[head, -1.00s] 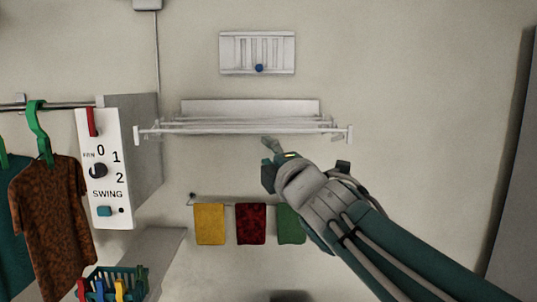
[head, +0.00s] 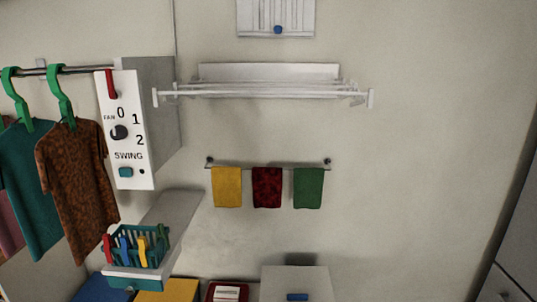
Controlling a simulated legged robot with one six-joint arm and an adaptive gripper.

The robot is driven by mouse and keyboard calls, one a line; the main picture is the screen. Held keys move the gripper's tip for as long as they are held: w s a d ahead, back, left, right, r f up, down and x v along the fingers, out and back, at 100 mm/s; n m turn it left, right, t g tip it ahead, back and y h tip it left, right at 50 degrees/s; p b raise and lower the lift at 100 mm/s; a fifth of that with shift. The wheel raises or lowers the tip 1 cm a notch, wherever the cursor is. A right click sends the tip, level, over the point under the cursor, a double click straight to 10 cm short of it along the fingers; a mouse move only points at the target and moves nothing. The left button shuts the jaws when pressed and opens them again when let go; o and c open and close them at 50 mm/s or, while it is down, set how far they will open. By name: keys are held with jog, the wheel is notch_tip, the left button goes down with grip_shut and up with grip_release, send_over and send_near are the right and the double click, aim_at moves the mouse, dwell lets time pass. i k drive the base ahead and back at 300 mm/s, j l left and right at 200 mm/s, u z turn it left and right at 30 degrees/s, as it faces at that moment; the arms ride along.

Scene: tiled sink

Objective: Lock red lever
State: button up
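A red lever (head: 111,84) is at the top of a white control panel (head: 129,175) on the left side of the head view. It looks upright, with its lower end just above the "0" mark. The panel also carries a black knob (head: 120,132) marked 0, 1, 2 and a teal button (head: 126,172) under the word SWING. My gripper is not in view, so its place relative to the lever cannot be seen.
Shirts on green hangers (head: 60,95) hang from a rail left of the panel. A teal basket of clothespins (head: 140,247) stands below it. A white drying rack (head: 270,90) and three hanging cloths (head: 267,187) are on the wall to the right.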

aim_at(113, 94)
jog(key=u, duration=1.35)
